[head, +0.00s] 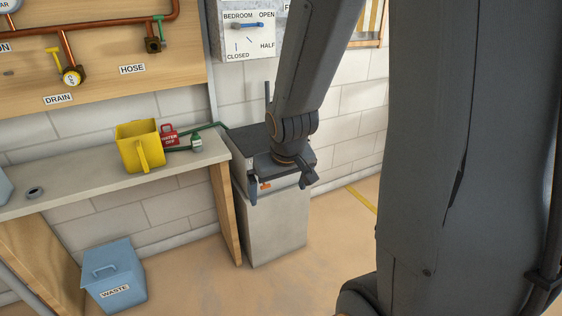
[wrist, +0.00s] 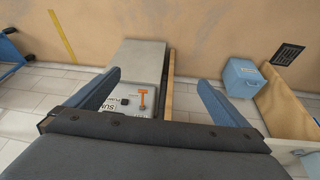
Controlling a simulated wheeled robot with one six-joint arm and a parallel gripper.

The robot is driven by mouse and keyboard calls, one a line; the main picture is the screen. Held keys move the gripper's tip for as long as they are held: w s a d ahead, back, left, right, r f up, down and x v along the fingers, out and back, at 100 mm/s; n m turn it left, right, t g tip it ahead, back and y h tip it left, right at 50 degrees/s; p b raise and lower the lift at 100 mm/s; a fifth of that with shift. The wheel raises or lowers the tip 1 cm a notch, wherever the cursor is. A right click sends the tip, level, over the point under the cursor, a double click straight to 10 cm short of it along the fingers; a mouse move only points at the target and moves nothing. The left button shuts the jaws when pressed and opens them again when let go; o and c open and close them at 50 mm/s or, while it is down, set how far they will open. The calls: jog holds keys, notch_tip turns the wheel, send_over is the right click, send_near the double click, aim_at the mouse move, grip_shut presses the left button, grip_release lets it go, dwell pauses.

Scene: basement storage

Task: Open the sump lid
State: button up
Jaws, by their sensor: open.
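The sump cabinet (head: 275,228) is a pale grey box on the floor at the right end of the bench. Its dark flat lid (head: 243,131) looks lowered; my arm hides much of it. My gripper (head: 282,189) hangs at the upper front, fingers apart and empty. An orange switch (head: 265,185) shows between them. In the wrist view, the blue-looking fingers (wrist: 158,77) frame the front panel (wrist: 122,95) with partly hidden lettering and the orange switch (wrist: 143,98). I cannot tell whether a finger touches the cabinet.
A blue waste bin (head: 113,277) stands below. A dial panel (head: 249,37) is on the wall above. Floor before the cabinet is clear.

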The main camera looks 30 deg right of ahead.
jog(key=w+d+f+t+y+b, duration=0.1)
jog(key=w+d+f+t+b, duration=0.55)
jog(key=w+d+b, duration=0.45)
jog(key=w+d+f+t+b, duration=0.65)
jog(key=w+b, duration=0.25)
jog(key=w, duration=0.5)
jog(key=shift+n+t, duration=0.4)
jog(key=shift+w+r+b, duration=0.2)
jog(key=shift+w+b, duration=0.15)
jog(key=shift+w, duration=1.45)
jog(key=shift+w+r+b, duration=0.2)
jog(key=shift+w+b, duration=0.15)
jog(key=shift+w, duration=1.45)
